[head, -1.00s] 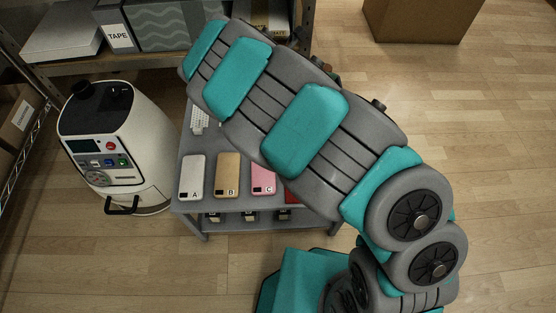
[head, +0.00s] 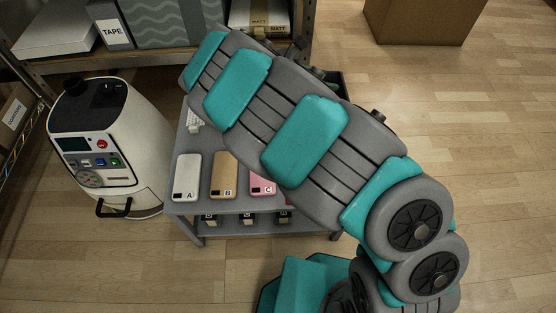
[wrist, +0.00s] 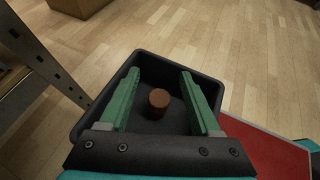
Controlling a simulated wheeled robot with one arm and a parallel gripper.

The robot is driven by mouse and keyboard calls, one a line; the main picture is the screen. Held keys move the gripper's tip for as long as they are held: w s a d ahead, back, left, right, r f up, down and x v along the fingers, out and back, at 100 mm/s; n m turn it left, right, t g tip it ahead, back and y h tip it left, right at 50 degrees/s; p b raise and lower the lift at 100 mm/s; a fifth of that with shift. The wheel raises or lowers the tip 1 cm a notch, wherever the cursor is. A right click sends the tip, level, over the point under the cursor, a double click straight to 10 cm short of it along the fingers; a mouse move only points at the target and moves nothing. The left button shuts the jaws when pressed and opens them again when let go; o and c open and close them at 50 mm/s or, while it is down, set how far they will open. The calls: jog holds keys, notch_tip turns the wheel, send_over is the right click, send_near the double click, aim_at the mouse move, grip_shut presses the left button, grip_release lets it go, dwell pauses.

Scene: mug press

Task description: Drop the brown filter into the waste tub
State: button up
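The brown filter (wrist: 159,99) is a short brown cylinder. In the wrist view it shows inside the dark waste tub (wrist: 75,128), within its walls and apart from both fingers. I cannot tell whether it is fully at rest on the bottom. My gripper (wrist: 160,88) is open, its two green fingers spread wide above the tub, with nothing held between them. In the head view my arm hides the gripper and the filter; only a dark edge of the tub (head: 336,82) shows behind the arm.
A grey cart (head: 180,209) carries phone-like items labelled A, B and C. A white machine (head: 105,150) stands to its left. A shelf (head: 150,60) with boxes is behind. A red panel (wrist: 265,150) lies right of the tub. The floor (head: 500,150) to the right is clear.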

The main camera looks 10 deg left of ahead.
jog(key=shift+o, duration=0.6)
jog(key=v, duration=0.8)
jog(key=shift+p, duration=0.35)
